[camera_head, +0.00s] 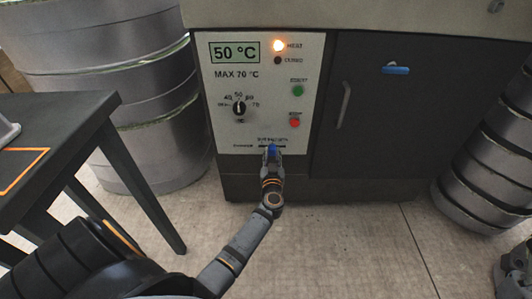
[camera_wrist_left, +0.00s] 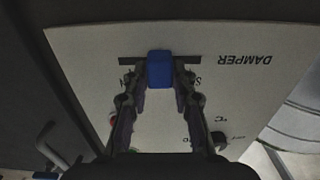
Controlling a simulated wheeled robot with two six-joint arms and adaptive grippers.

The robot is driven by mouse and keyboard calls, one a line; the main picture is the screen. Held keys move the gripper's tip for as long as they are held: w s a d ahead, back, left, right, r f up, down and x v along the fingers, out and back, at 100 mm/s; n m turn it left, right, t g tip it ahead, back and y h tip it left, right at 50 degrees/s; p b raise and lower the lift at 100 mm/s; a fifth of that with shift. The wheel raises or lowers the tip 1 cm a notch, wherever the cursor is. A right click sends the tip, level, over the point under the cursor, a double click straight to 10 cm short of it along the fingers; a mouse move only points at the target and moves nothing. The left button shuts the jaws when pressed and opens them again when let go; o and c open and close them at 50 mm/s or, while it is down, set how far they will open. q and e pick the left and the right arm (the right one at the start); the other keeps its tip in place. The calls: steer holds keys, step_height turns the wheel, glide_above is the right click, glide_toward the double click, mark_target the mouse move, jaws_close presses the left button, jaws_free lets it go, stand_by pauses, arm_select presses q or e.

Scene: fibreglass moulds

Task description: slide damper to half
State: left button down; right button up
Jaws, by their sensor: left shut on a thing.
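The blue damper slider (camera_wrist_left: 160,70) sits in a dark horizontal slot (camera_wrist_left: 190,61) on the pale control panel. Slot shows on both sides of it, and it stands near the slot's middle. The word DAMPER is printed beside the slot, upside down in the wrist view. My left gripper (camera_wrist_left: 161,88) is shut on the slider, one finger on each side. In the head view the left gripper (camera_head: 271,156) is at the panel's lower edge and hides part of the slot; the blue slider (camera_head: 271,148) shows just above it.
The panel (camera_head: 225,120) reads 50 °C, with a lit orange heat lamp (camera_head: 278,45), a black dial (camera_head: 239,107), a green button (camera_head: 298,91) and a red button (camera_head: 294,123). A dark door with a handle (camera_head: 343,105) is at right. A dark table (camera_head: 85,115) stands left.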

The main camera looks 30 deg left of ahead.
arm_select(q)
steer(key=c, duration=1.1)
jaws_free()
steer(key=v, duration=0.7)
steer(key=shift+s+d, duration=0.2)
